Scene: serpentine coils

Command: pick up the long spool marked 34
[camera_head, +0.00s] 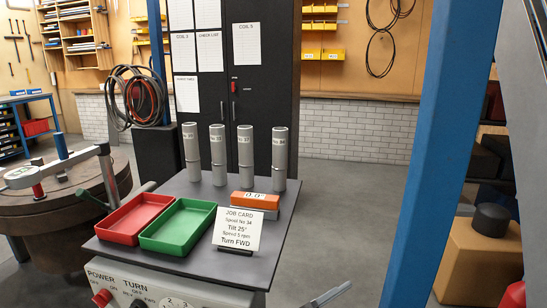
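Several tall grey cylindrical spools stand upright in a row at the back of a dark grey bench top. The rightmost spool (279,160) has a label near its top that appears to read No 34. To its left stand a second spool (246,155), a third spool (218,155) and, at the far left, another spool (191,152); their numbers are too small to read surely. All stand apart from one another.
A blue post (425,150) rises at right. An unclear grey bar (330,295) shows at bottom.

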